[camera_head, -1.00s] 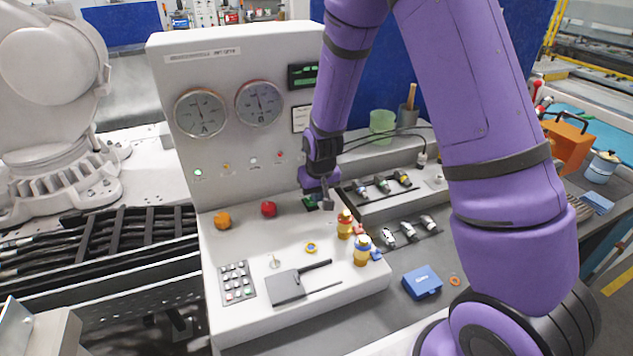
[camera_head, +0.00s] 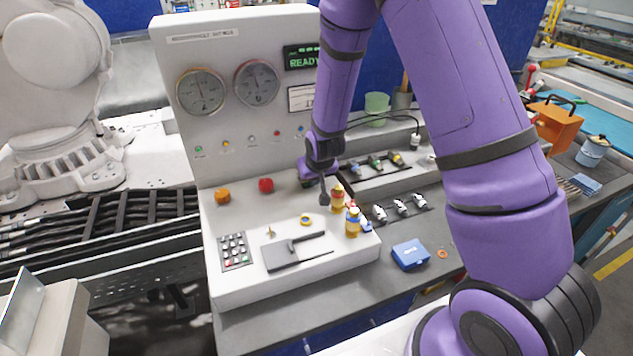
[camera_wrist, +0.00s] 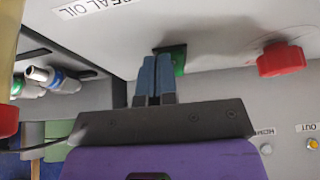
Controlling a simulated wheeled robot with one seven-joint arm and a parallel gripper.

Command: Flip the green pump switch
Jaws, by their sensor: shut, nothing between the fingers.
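The green pump switch (camera_wrist: 180,62) sits on a dark square base on the panel in the wrist view. It is just right of my fingertips and partly hidden behind them. In the head view only a dark green bit of the switch (camera_head: 306,184) shows beside my wrist. My gripper (camera_head: 324,199) points down at the console deck, between the red button and the yellow bottles. In the wrist view its two blue-grey fingers (camera_wrist: 154,62) are together with nothing between them. I cannot tell whether they touch the switch.
A red button (camera_head: 266,185) stands left of the switch and shows large in the wrist view (camera_wrist: 282,60). An orange button (camera_head: 222,196) is further left. Connectors (camera_head: 398,205) lie in a rack to the right.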

